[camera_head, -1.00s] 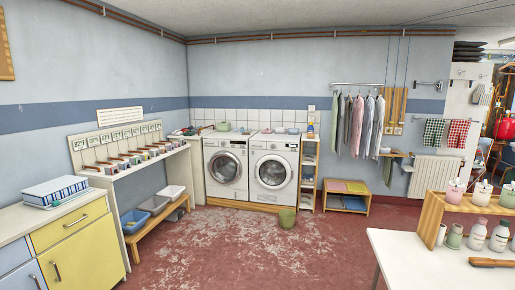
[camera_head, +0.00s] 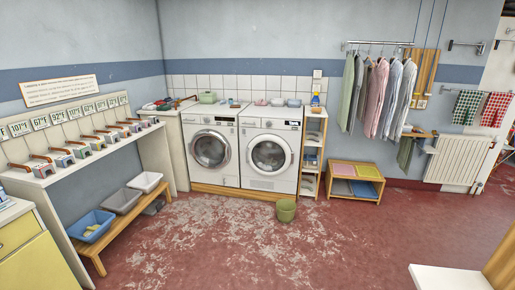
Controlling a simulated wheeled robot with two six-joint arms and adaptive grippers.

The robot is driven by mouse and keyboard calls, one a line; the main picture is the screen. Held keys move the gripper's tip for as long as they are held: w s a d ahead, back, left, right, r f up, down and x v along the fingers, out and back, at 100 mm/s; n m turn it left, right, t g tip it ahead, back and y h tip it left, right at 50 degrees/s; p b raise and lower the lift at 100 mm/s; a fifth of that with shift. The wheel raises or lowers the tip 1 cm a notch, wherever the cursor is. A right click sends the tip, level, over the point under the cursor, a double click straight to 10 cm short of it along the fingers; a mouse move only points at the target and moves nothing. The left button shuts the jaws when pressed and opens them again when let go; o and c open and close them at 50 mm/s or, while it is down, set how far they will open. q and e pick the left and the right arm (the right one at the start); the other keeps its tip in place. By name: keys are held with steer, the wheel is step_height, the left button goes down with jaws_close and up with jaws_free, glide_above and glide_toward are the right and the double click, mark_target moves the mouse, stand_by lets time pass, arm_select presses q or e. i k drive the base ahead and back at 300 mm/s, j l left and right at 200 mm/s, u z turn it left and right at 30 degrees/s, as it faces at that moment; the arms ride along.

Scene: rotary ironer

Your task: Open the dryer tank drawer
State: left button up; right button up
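Two white front-loading machines stand side by side against the tiled back wall: a left machine (camera_head: 228,173) and a right machine (camera_head: 291,182). Each has a round dark door and a panel strip along its top front. The right machine has a grille-like patch (camera_head: 262,185) low on its front, which may mark it as the dryer, but I cannot be sure. A panel that looks like a drawer front (camera_head: 250,122) is at its upper left and appears closed. Neither of my grippers is in view.
A low bench with tubs (camera_head: 98,262) is at left, a white table corner (camera_head: 445,280) at lower right. The middle floor is clear.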

mark_target(247, 121)
steer(key=i+l, duration=0.1)
steer(key=i, duration=2.75)
steer(key=j+u, duration=0.05)
steer(key=j, duration=0.05)
